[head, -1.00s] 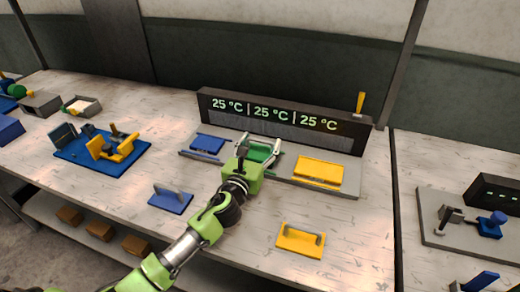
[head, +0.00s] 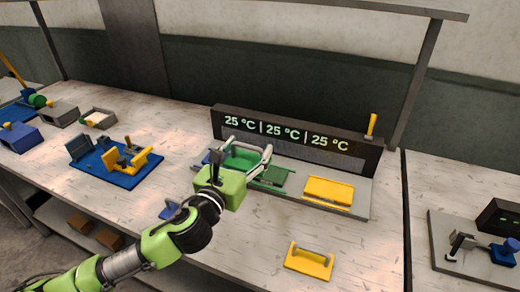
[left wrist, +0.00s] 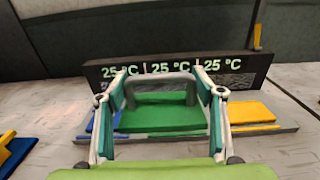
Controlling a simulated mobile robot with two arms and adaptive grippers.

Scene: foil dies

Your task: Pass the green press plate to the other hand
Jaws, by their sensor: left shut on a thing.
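The green press plate (head: 243,158) is a flat green slab with a grey bar handle. My left gripper (head: 247,149) is shut on it and holds it above the heater station, in front of the display. In the left wrist view, the plate (left wrist: 160,118) lies between the two fingers of my left gripper (left wrist: 165,85), with its grey handle spanning between them. A green die (head: 271,176) sits on the station's grey base, just right of the held plate. My right gripper is not in view.
The black display (head: 295,137) stands behind the base, with a yellow die (head: 329,190) on its right side. A yellow handled plate (head: 309,262) lies in front. A blue handled plate (head: 170,211) is partly hidden by my arm. A blue fixture (head: 108,165) stands left.

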